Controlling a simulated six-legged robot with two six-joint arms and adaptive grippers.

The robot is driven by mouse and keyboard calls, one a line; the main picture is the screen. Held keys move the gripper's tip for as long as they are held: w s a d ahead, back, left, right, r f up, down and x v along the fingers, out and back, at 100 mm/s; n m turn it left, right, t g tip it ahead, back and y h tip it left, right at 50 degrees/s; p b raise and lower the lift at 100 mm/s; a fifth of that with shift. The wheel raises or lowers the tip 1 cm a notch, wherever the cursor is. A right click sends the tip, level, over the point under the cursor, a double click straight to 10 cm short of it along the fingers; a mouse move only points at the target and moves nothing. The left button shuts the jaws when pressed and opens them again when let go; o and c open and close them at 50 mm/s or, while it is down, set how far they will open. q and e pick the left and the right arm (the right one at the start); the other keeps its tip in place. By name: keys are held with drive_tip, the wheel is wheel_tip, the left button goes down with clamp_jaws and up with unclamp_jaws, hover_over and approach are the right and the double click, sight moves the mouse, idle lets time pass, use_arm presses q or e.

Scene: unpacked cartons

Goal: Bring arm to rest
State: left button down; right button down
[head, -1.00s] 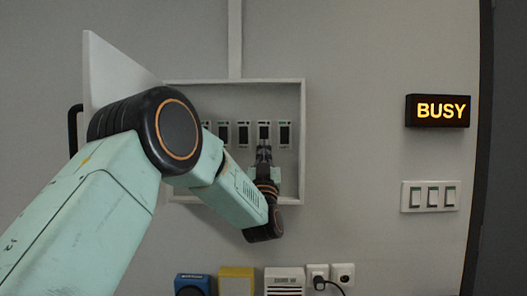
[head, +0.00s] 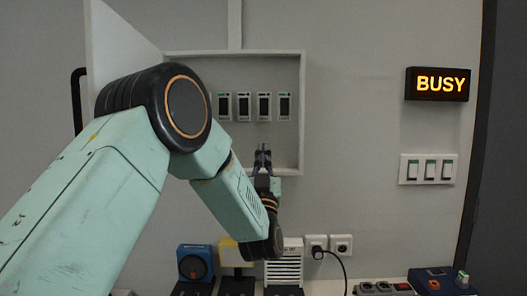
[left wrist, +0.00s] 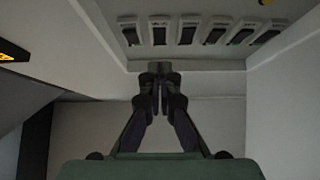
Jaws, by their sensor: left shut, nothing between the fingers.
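My left gripper (head: 263,156) is in front of the lower edge of an open wall box, below its row of switches. It is shut and empty. In the left wrist view its fingers (left wrist: 160,80) meet, with nothing between them. My left arm comes in from the left and hides part of the box. The wall box (head: 302,110) holds several dark switches (head: 264,106) in a row; they also show at the top of the left wrist view (left wrist: 187,31). My right gripper is not in view.
The box's white door (head: 112,45) stands open at the left. A lit BUSY sign (head: 438,84) and a three-switch plate (head: 428,169) are on the wall at right. Below are sockets (head: 328,245) with a plugged cable, a blue device (head: 194,262) and a dark blue box (head: 443,281).

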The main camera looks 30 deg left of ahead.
use_arm(q)
drive_tip(key=w+d+f+m+g+h, duration=0.15)
drive_tip(key=f+h, duration=0.25)
drive_tip(key=f, duration=0.5)
drive_tip(key=d+f+m+g+h, duration=0.2)
drive_tip(key=d+f+g+h, duration=0.15)
drive_tip(key=f, duration=0.65)
drive_tip(key=s+d+f+g+h+b, duration=0.1)
drive_tip(key=s+d+f+g+h, duration=0.15)
drive_tip(key=f, duration=0.45)
drive_tip(key=s+d+f+g+h, duration=0.15)
drive_tip(key=s+f, duration=0.25)
drive_tip(key=f, duration=0.4)
drive_tip(key=s+d+f+m+g+h+b, duration=0.1)
drive_tip(key=s+d+f+g, duration=0.15)
drive_tip(key=s+f, duration=0.45)
drive_tip(key=s+d+f+g, duration=0.1)
drive_tip(key=s+f+g, duration=0.3)
drive_tip(key=s+f, duration=0.4)
drive_tip(key=s+d+f+g+b, duration=0.1)
drive_tip(key=s+f+g, duration=0.2)
drive_tip(key=s, duration=0.9)
drive_tip(key=s+d+f+m+g+b, duration=0.1)
drive_tip(key=s+f+g, duration=0.2)
drive_tip(key=s+f, duration=0.4)
drive_tip(key=s, duration=0.5)
drive_tip(key=shift+d+g+h, duration=0.2)
drive_tip(key=shift+g+h, duration=0.15)
